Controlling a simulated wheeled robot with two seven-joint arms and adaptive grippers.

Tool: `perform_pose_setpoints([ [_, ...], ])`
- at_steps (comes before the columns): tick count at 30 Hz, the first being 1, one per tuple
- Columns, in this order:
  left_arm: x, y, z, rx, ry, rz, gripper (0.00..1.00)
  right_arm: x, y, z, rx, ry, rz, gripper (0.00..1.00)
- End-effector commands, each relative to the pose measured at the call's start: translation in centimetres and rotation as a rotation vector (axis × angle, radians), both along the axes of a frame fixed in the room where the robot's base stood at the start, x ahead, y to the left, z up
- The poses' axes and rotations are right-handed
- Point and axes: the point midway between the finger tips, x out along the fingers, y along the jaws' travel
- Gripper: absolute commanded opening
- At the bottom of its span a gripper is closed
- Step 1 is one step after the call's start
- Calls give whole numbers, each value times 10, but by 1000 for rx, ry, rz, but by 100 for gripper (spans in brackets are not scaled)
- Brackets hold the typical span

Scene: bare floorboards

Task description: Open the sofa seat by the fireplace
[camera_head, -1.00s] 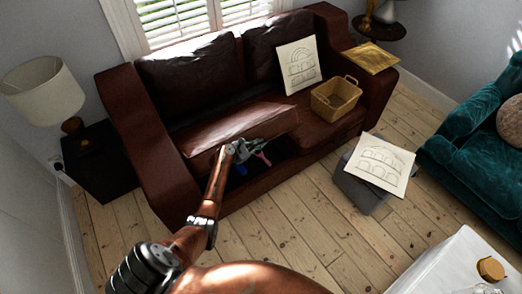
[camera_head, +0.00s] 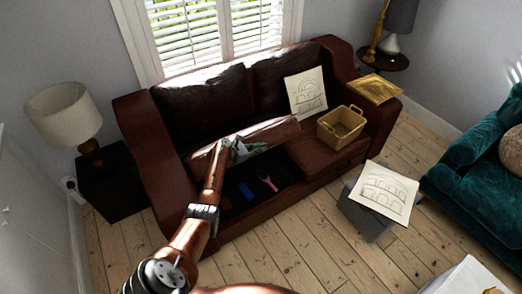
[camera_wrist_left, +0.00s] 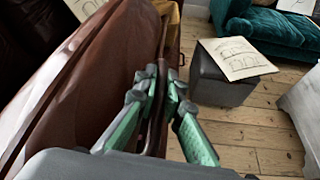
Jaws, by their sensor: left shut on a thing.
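The brown leather sofa (camera_head: 137,115) stands below the window. Its left seat (camera_head: 272,131) is raised and tilted, with a dark storage space (camera_head: 238,203) open beneath it. A blue item (camera_head: 246,190) and a pink item (camera_head: 267,181) lie inside. My left gripper (camera_head: 238,150) is at the raised seat's front edge. In the left wrist view, its green-padded fingers (camera_wrist_left: 157,110) are shut on the edge of the brown seat (camera_wrist_left: 85,85). My right gripper is not in view.
A wicker basket (camera_head: 341,122) sits on the right seat, by a sketch (camera_head: 305,93). A grey box (camera_head: 366,217) with a drawing on top stands on the floor at right. A lamp (camera_head: 64,113) stands left; a teal sofa (camera_head: 470,165) is right.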

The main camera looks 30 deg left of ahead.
Motion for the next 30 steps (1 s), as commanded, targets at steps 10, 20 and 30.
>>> perform_pose_setpoints([
  [10, 0, 0, -1, 0, 0, 0, 17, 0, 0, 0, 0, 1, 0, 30],
  [20, 0, 0, -1, 0, 1, 0, 27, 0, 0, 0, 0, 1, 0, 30],
  [30, -17, 6, 5, 2, -1, -1, 27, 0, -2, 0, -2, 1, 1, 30],
])
